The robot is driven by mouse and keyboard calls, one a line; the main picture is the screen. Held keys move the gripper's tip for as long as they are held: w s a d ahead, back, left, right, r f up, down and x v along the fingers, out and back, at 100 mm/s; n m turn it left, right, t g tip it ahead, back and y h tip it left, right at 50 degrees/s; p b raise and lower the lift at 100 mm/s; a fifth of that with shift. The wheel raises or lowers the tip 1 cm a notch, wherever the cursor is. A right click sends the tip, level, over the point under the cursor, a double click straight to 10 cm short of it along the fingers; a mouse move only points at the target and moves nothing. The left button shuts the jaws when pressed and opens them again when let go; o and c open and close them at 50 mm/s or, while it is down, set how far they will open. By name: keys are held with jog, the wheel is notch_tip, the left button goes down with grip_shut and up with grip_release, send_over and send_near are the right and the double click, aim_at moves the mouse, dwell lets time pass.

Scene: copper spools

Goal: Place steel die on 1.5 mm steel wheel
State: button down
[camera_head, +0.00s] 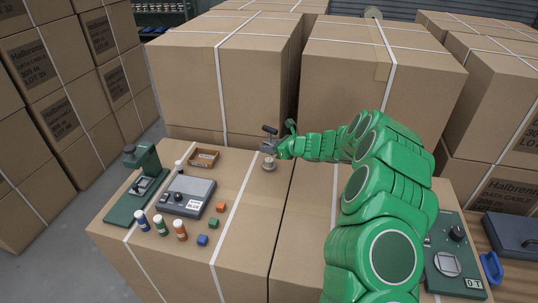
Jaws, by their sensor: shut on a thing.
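Just below the gripper, a small round spool or wheel (269,164) with a pinkish middle stands on the carton. I cannot read any size mark on it. I cannot tell whether the held thing touches it or hangs just above it.
Left of my gripper are a brown tray (204,158), a grey scale (187,196), a green stand (142,176), several bottles (160,225), and orange (221,207) and blue (202,240) cubes. Tall cartons (222,85) rise behind. A green device (448,258) stands at right.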

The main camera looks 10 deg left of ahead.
aim_at(269, 160)
jog(key=shift+w+a+f, duration=0.2)
jog(key=shift+w+f, duration=0.3)
jog(key=shift+f, duration=0.05)
jog(key=shift+w+a+f, duration=0.15)
jog(key=shift+w+f, duration=0.3)
jog(key=shift+f, duration=1.7)
jog(key=c, duration=0.7)
grip_release()
jog(key=shift+f, duration=0.1)
jog(key=shift+d+r, duration=0.15)
jog(key=shift+r, duration=0.05)
jog(key=v, duration=1.1)
jog(key=shift+s+d, duration=0.15)
jog(key=shift+d, duration=0.15)
jog(key=shift+r, duration=0.1)
